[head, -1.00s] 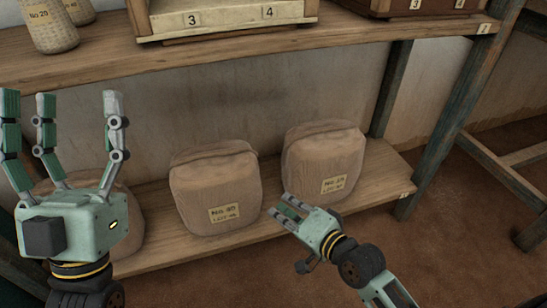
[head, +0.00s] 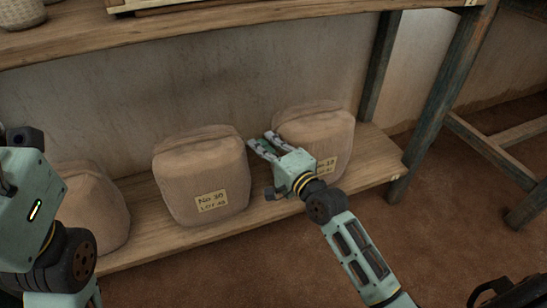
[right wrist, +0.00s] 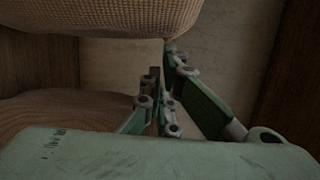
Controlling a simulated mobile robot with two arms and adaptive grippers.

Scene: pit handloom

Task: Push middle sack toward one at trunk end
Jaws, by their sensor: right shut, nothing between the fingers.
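Three tan sacks stand upright on the low shelf. The middle sack (head: 203,170) has a yellow label and stands apart from the others. The right sack (head: 318,133) is partly hidden by my right gripper. The left sack (head: 88,210) is partly behind my left gripper. My right gripper (head: 260,143) is shut and empty, its fingers at the gap between the middle and right sacks. In the right wrist view its fingers (right wrist: 163,75) are below a woven sack (right wrist: 100,18); contact is unclear. My left gripper (head: 25,195) is at the left edge, its fingers mostly cut off. No trunk shows.
The low wooden shelf (head: 372,170) has bare board right of the right sack. An upper shelf (head: 230,42) overhangs the sacks. A dark post (head: 440,105) stands at the right end, and a wall closes the back. Open floor lies in front.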

